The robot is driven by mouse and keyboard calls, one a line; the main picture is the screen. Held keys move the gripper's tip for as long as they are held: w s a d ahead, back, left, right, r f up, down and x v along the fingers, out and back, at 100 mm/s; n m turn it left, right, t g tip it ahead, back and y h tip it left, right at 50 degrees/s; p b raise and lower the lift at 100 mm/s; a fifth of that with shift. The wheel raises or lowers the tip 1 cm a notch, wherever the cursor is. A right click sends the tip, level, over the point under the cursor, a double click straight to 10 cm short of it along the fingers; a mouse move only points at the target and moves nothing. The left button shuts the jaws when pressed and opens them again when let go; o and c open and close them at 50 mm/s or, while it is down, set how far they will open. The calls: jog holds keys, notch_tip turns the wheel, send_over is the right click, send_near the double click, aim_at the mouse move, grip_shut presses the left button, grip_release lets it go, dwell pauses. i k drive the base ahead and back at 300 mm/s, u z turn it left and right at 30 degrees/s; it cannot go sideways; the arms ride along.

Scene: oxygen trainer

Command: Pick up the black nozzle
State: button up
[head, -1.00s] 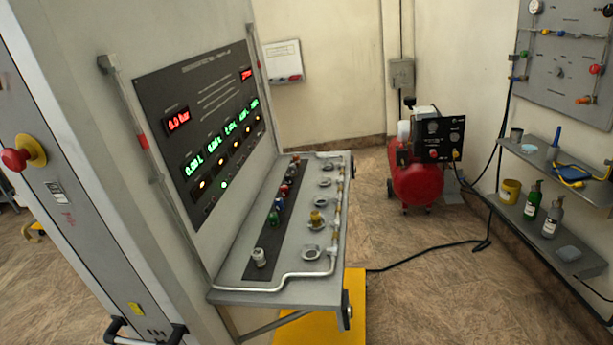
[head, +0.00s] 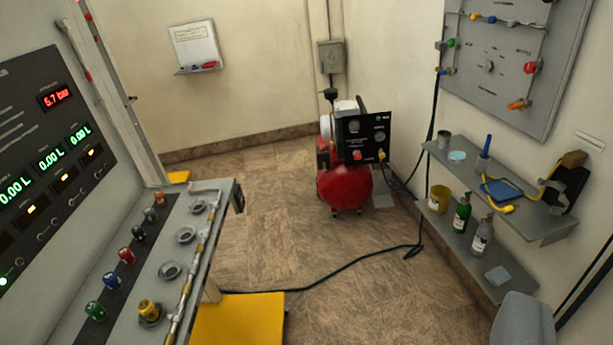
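A dark, black-looking nozzle (head: 138,233) stands in a row on the dark strip of the sloping grey bench at the left. In the same row are a red nozzle (head: 126,256), a blue nozzle (head: 110,281), a green nozzle (head: 95,310) and an orange nozzle (head: 160,199). A yellow nozzle (head: 149,310) sits in one of the round sockets beside the strip. Other sockets, such as the far one (head: 198,207), look empty. My gripper is not in view, and nothing is seen touching the black nozzle.
The grey bench (head: 205,257) has a pipe along its edge, with a yellow platform (head: 238,322) below. A red compressor (head: 346,185) stands ahead. Its black hose (head: 350,262) crosses the floor. Shelves (head: 545,222) line the right wall. A grey object (head: 524,322) is cut off at lower right.

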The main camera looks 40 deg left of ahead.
aim_at(140, 235)
jog(key=i, duration=3.4)
jog(key=u, duration=2.95)
jog(key=i, duration=0.55)
jog(key=u, duration=0.05)
